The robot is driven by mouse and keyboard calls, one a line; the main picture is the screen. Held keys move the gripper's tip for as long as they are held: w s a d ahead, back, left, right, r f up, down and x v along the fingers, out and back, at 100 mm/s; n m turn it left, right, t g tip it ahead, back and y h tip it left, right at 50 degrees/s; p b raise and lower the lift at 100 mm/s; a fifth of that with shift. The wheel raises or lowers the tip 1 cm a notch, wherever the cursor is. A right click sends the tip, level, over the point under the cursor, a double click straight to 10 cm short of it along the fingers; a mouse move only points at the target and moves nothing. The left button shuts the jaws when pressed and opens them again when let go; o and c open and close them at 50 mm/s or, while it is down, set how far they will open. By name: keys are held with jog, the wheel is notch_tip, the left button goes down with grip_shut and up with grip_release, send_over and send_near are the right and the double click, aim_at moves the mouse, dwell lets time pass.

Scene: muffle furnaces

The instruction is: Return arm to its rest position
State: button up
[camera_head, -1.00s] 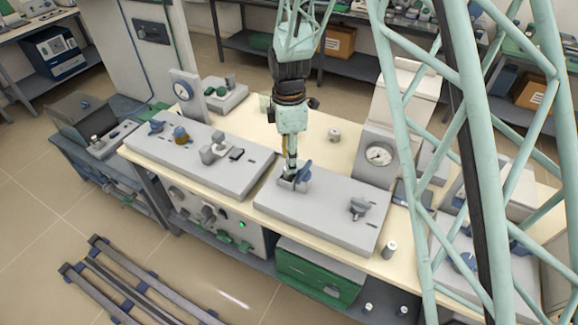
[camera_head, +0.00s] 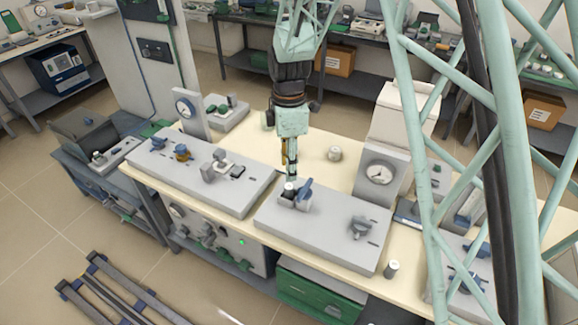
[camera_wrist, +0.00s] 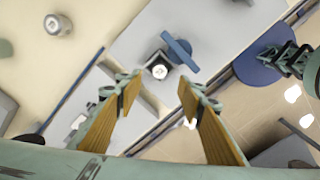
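My gripper (camera_head: 290,175) hangs from my arm over the near middle of the bench, just behind a small grey block with a blue lever (camera_head: 303,189) on the right grey panel (camera_head: 330,228). In the wrist view my gripper (camera_wrist: 155,90) shows two fingers with yellow-brown pads standing well apart and nothing between them. The block with the blue lever (camera_wrist: 178,50) shows beyond the fingertips. From these views I cannot tell the exact gap between gripper and block.
A left panel (camera_head: 200,175) carries knobs and small blocks. Dial units (camera_head: 187,108) and (camera_head: 380,172) stand behind the panels. Small metal cylinders (camera_head: 334,154) and (camera_head: 391,269) stand on the bench. My lattice frame crosses the right side. The cream benchtop behind my gripper is mostly clear.

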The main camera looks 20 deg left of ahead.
dwell(0.6)
jog(key=s+d+r+m+t+b, duration=0.1)
jog(key=s+d+r+m, duration=0.4)
jog(key=d+r, duration=0.7)
jog(key=s+d+r+m+t+b, duration=0.1)
jog(key=s+d+r+m, duration=0.5)
jog(key=d+r, duration=0.6)
jog(key=s+d+r+m, duration=0.1)
jog(key=s+d+m, duration=0.3)
jog(key=s, duration=0.5)
jog(key=s+d+r+m+t+b, duration=0.1)
jog(key=s+d+r+m, duration=0.1)
jog(key=s+d+m, duration=0.2)
jog(key=s+d+r+m+t, duration=0.1)
jog(key=s+d+m, duration=0.3)
jog(key=s+d, duration=0.4)
jog(key=shift+s+r, duration=0.65)
jog(key=shift+s, duration=2.2)
